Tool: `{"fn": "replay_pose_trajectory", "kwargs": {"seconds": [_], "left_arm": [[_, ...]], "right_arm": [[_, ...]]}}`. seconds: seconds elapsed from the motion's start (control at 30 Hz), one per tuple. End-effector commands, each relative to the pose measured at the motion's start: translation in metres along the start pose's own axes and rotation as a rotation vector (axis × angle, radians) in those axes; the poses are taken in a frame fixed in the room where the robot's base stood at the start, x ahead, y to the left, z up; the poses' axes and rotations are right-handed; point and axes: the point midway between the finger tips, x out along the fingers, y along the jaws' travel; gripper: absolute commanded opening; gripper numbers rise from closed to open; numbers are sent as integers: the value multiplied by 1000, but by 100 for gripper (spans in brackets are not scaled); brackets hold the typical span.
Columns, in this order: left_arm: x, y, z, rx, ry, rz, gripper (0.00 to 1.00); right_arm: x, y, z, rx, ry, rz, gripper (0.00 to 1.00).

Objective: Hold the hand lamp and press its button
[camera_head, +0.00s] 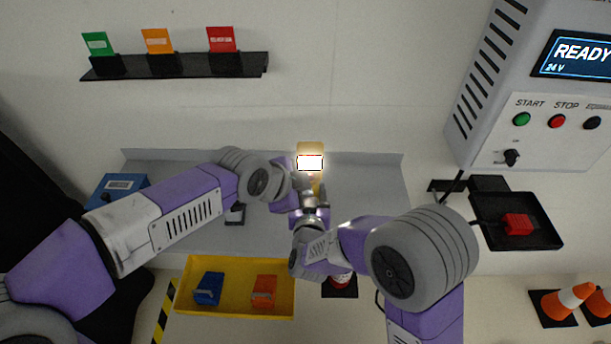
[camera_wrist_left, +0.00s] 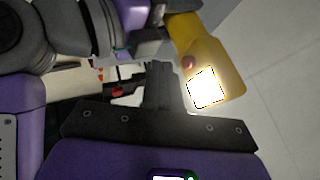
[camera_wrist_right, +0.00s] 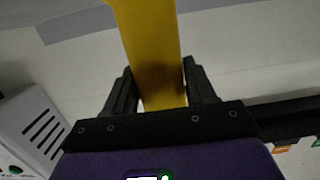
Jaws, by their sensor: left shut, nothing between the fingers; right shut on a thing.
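The yellow hand lamp (camera_head: 311,148) is held up over the grey worktop, with its square panel glowing bright white. In the left wrist view the lamp (camera_wrist_left: 232,78) shows its lit panel and a red button (camera_wrist_left: 188,62) beside it. My right gripper (camera_wrist_right: 158,68) is shut on the lamp's yellow handle (camera_wrist_right: 150,40), with a finger on each side. My left gripper (camera_wrist_left: 162,68) is shut and empty, its tips close beside the button. I cannot tell whether they touch it. In the head view the wrists partly hide the handle.
The grey worktop (camera_head: 370,190) lies behind my arms. A yellow tray (camera_head: 236,312) with a blue and an orange block stands in front. A blue box (camera_head: 118,188) is at left. A control box (camera_head: 520,90) and a black tray (camera_head: 545,238) with a red block are at right.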

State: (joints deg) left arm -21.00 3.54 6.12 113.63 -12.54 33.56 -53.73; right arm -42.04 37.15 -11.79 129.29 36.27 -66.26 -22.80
Motion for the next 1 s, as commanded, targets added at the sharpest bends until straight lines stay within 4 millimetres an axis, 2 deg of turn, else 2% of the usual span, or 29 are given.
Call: {"fn": "replay_pose_trajectory", "kwargs": {"seconds": [0.03, 0.2, 0.4, 0.57, 0.93, 0.97, 1.0], "left_arm": [[-17, -5, -1, -1, 6, -14, 0], [-56, -6, -3, 1, 9, -16, 0], [-84, -6, -3, 1, 9, -15, 0], [-92, -5, -4, 2, 10, -13, 0], [-92, -6, -4, 2, 10, -14, 0], [-92, -6, -4, 2, 10, -14, 0], [-92, -6, -4, 2, 10, -14, 0]], "right_arm": [[0, 2, 4, -2, -12, 4, 6], [1, 5, 5, -1, -13, 11, 6], [1, 7, 5, -1, -14, 16, 6], [2, 8, 5, -1, -14, 19, 6], [2, 9, 5, -1, -15, 21, 6], [2, 9, 5, -1, -15, 21, 60], [2, 9, 5, -1, -15, 21, 66]]}}
